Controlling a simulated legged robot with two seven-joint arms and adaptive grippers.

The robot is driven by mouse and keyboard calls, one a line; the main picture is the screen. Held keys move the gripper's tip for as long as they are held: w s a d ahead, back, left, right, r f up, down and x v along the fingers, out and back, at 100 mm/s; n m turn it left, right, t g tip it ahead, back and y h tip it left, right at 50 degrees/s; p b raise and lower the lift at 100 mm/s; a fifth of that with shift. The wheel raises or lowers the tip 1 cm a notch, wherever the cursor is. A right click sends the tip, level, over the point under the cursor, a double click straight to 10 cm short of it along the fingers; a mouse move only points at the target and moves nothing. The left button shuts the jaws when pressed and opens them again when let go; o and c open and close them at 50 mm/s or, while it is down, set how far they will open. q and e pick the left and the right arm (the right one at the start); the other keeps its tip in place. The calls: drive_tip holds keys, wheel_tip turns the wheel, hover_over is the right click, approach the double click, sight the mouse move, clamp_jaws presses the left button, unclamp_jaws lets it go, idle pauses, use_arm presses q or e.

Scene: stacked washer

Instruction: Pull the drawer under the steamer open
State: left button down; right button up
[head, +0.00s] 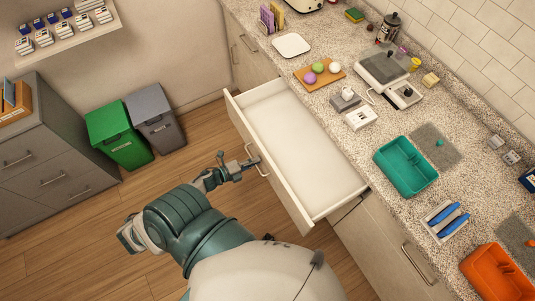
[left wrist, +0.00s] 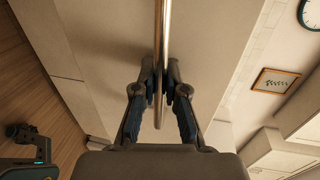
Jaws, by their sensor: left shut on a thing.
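The wide white drawer (head: 300,150) stands pulled out from under the speckled counter, and its empty inside shows. Its bar handle (head: 265,172) is on the front panel. My left gripper (head: 250,163) is at the handle in the head view. In the left wrist view the left gripper (left wrist: 160,88) is shut on the metal bar handle (left wrist: 161,35), with a finger on each side. A silver appliance with a grey top (head: 383,66) stands on the counter behind the drawer; I cannot tell whether it is the steamer.
The counter holds a wooden board with round items (head: 320,73), a teal tray (head: 405,168) and an orange tray (head: 497,272). Green (head: 122,135) and grey (head: 157,118) bins stand by the wall. The wooden floor before the drawer is clear apart from my arm.

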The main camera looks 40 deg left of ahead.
use_arm(q)
drive_tip(key=s, duration=0.1)
drive_tip(key=s+a, duration=0.1)
drive_tip(key=s, duration=0.1)
drive_tip(key=s+a, duration=0.1)
drive_tip(key=s, duration=0.1)
drive_tip(key=shift+s+f, duration=0.15)
drive_tip(key=c, duration=1.2)
unclamp_jaws()
use_arm(e)
drive_tip(key=shift+d+r, duration=0.3)
drive_tip(key=shift+r, duration=0.05)
use_arm(q)
drive_tip(key=shift+a, duration=0.1)
drive_tip(key=v, duration=1.2)
use_arm(e)
drive_tip(key=shift+s+a, duration=0.1)
drive_tip(key=shift+s, duration=0.05)
use_arm(q)
drive_tip(key=shift+f, duration=0.15)
